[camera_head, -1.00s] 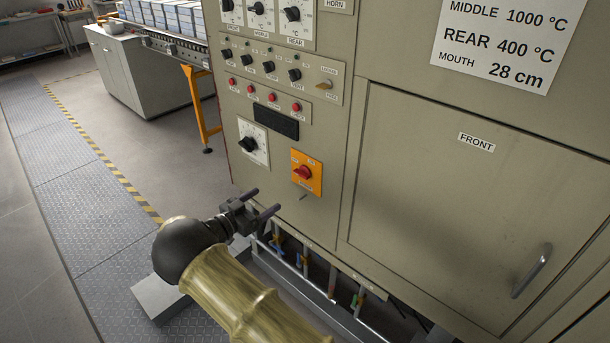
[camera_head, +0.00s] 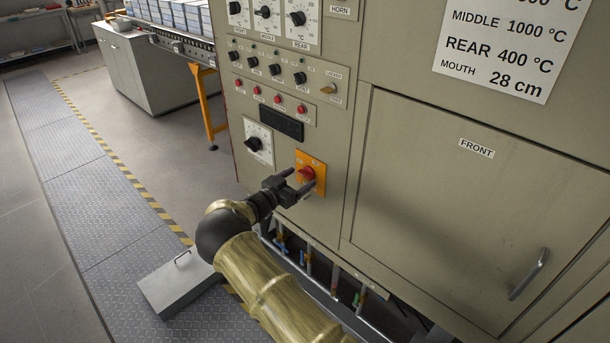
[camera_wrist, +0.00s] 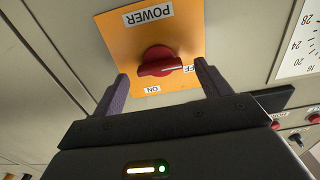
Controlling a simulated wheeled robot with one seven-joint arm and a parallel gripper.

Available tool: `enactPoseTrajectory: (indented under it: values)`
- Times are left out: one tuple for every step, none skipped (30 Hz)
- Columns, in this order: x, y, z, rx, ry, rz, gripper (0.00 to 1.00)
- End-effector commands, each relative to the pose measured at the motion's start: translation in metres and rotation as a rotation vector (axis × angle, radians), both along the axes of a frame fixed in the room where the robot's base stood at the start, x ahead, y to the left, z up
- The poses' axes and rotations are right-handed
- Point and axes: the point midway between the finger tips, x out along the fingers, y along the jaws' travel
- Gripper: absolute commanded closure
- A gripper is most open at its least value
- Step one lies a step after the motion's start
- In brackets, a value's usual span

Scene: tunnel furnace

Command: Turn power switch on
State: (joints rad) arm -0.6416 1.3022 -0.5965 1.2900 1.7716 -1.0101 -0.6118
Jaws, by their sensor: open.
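The power switch is a red rotary knob (camera_head: 306,173) on an orange square plate (camera_head: 318,181), low on the control panel. In the wrist view the red knob (camera_wrist: 157,62) sits on the orange plate (camera_wrist: 118,45) with the labels POWER, OFF and ON, seen upside down. The knob's handle points to the right in that view, toward OFF. My gripper (camera_head: 301,178) is open and empty, just in front of the plate. In the wrist view my gripper (camera_wrist: 160,71) has one dark finger on each side of the knob. Contact with the knob is not visible.
A black dial (camera_head: 255,145) is left of the switch, with red buttons (camera_head: 277,99) above. Pipes and valves (camera_head: 308,262) run under the panel. A furnace door (camera_head: 455,200) marked FRONT is at the right. A grey metal box (camera_head: 180,283) lies on the floor left of my arm.

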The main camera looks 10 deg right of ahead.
Motion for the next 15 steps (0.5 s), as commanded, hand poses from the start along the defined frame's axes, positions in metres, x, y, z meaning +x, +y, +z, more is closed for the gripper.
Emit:
enactPoseTrajectory:
  values:
    - [0.004, -0.006, 0.001, 0.0, 0.0, 0.0, 0.24]
    - [0.006, -0.008, 0.0, 0.0, 0.0, 0.0, 0.24]
    - [0.009, -0.011, 0.0, 0.0, 0.0, 0.001, 0.24]
    - [0.01, -0.013, 0.0, 0.001, -0.001, 0.001, 0.24]
    - [0.011, -0.014, 0.0, 0.0, -0.001, 0.001, 0.24]
    - [0.012, -0.015, 0.0, 0.0, 0.0, 0.002, 0.24]
    - [0.013, -0.016, 0.0, 0.0, 0.0, 0.002, 0.24]
    - [0.013, -0.016, 0.0, 0.0, 0.0, 0.003, 0.24]
    - [0.013, -0.016, 0.0, 0.001, 0.001, 0.003, 0.24]
    - [0.013, -0.016, 0.0, 0.001, 0.001, 0.003, 0.24]
    - [0.013, -0.016, 0.0, 0.001, 0.001, 0.003, 0.24]
    - [0.013, -0.016, 0.0, 0.001, 0.001, 0.003, 0.24]
    - [0.013, -0.016, 0.0, 0.001, 0.001, 0.003, 0.24]
    - [0.013, -0.016, 0.0, 0.001, 0.001, 0.003, 0.24]
    - [0.013, -0.016, 0.0, 0.001, 0.001, 0.003, 0.28]
